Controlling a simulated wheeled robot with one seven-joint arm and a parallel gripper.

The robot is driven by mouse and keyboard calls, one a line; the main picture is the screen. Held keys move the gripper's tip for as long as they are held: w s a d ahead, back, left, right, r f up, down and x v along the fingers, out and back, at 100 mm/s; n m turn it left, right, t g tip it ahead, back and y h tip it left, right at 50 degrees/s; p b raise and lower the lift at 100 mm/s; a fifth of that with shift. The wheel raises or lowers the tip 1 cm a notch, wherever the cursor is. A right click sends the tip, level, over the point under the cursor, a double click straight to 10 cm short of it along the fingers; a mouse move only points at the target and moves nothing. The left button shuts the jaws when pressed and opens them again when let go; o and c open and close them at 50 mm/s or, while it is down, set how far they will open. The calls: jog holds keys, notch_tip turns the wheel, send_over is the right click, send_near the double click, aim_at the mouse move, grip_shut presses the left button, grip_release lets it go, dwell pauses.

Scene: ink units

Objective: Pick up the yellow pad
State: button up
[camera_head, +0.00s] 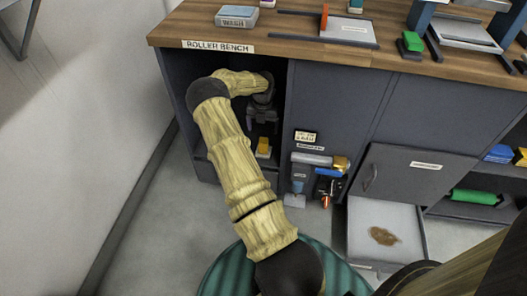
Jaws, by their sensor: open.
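A small yellow block-like pad (263,146) is on the floor of the open compartment at the left end of the dark bench cabinet. My gripper (262,128) is inside that compartment, just above the yellow pad. It points down and is open, with nothing seen between its fingers. The fingers are dark against the dark interior, so whether they touch the pad I cannot tell.
The compartment's side walls and the wooden bench top (185,28) close in around my arm. An open drawer (385,220) with a brown stain juts out at right. Tools (320,175) hang on the cabinet front. Another yellow item (522,157) lies on the far-right shelf.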

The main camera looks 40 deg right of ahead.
aim_at(263, 140)
notch_tip(263, 140, down, 7)
jog(key=b, duration=0.3)
jog(key=shift+f, duration=0.15)
notch_tip(263, 140, down, 5)
jog(key=b, duration=0.3)
jog(key=shift+s+f+b, duration=0.15)
jog(key=shift+b, duration=0.15)
jog(key=c, duration=1.1)
notch_tip(263, 140, up, 10)
jog(key=p, duration=0.5)
